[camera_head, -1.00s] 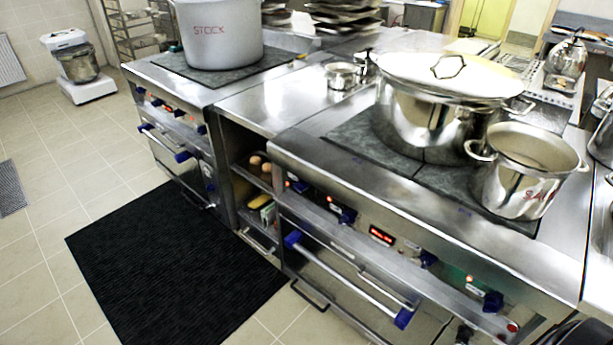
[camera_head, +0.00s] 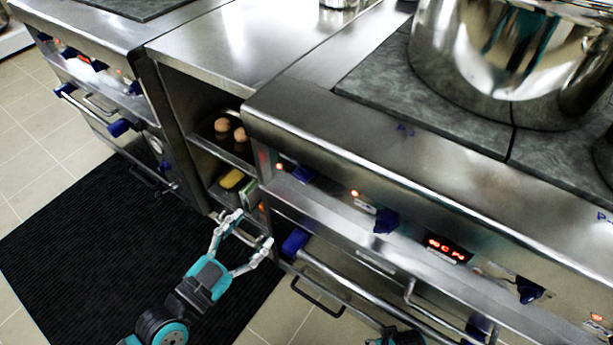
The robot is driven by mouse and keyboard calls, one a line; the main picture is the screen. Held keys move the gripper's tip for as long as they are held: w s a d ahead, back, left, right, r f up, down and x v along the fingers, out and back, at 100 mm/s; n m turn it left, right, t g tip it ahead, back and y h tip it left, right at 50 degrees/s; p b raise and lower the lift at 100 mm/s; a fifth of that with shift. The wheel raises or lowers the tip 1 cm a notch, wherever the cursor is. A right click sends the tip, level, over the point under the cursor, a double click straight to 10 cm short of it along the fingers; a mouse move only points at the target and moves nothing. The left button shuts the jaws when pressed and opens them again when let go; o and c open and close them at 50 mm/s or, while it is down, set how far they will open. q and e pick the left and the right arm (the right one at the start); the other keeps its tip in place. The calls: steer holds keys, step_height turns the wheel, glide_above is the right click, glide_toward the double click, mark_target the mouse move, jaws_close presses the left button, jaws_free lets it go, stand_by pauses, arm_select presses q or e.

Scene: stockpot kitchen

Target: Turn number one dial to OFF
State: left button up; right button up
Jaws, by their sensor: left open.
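Blue dials sit along the front panel of the near stove: one at the left end (camera_head: 303,174), one in the middle (camera_head: 386,220) and one to the right (camera_head: 528,290). Small red lights glow beside them. I cannot read which dial is number one, nor their settings. My left gripper (camera_head: 250,231) is open and empty, low in front of the shelf unit and stove. It is below and left of the left-end dial, apart from it. A teal and black part of mine shows at the bottom edge; no right gripper fingers show.
A red lit display (camera_head: 449,249) is on the panel. An oven handle (camera_head: 365,285) with a blue end juts out below. A large steel pot (camera_head: 510,60) stands on the hob. Open shelves (camera_head: 222,150) hold eggs. A black mat (camera_head: 90,240) covers the floor.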

mark_target(298, 179)
arm_select(q)
steer(key=x, duration=1.5)
steer(key=shift+w+d+r, duration=0.15)
steer(key=shift+d, duration=0.05)
steer(key=shift+w+d, duration=0.35)
steer(key=shift+w, duration=0.15)
steer(key=shift+w+d, duration=0.1)
arm_select(e)
steer(key=shift+w+r, duration=0.15)
steer(key=shift+r, duration=0.35)
arm_select(q)
steer(key=c, duration=1.1)
arm_select(e)
steer(key=shift+f, duration=0.1)
